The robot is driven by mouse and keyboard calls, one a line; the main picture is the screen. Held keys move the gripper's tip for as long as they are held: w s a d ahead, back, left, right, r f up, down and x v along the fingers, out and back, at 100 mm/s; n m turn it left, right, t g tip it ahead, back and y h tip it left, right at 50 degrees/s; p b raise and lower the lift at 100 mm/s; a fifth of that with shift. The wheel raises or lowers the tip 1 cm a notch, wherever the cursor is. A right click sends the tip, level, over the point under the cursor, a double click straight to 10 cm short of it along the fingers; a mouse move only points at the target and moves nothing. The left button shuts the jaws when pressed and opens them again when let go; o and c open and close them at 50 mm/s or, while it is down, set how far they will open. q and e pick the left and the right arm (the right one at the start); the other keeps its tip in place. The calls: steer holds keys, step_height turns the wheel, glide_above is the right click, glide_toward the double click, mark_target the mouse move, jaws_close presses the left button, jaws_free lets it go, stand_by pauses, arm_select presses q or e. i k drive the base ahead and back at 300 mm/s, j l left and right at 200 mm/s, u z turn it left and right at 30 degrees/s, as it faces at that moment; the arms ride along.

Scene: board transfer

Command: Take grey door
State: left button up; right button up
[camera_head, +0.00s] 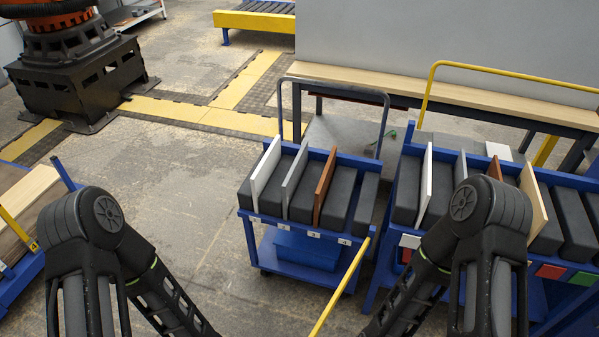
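A thin grey board (294,178) stands upright in a slot of the small blue cart (250,232). It is between a white board (265,167) on its left and a brown board (325,186) on its right, with dark padded blocks between them. Another grey board (460,167) stands in the larger blue rack at the right, partly hidden by my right arm. My two arms show at the lower left and lower right, bent downward. Neither gripper is in view, and no board is seen held.
The larger blue rack (409,226) also holds a white board (426,182), a brown board and a light wood board (534,203). A yellow bar (340,287) rises in front. A wooden bench (440,88) stands behind. Open floor (190,190) lies left of the small cart.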

mark_target(292, 181)
steer(key=i+j+z, duration=0.2)
steer(key=z, duration=0.2)
steer(key=i+j+z, duration=0.25)
steer(key=z, duration=0.15)
steer(key=i+j+z, duration=0.1)
steer(key=j+z, duration=0.6)
steer(key=k+j+z, duration=0.15)
steer(key=j+z, duration=0.2)
steer(key=k+j+z, duration=0.15)
steer(key=j+z, duration=0.15)
steer(key=k+j+z, duration=0.15)
steer(key=j+z, duration=0.15)
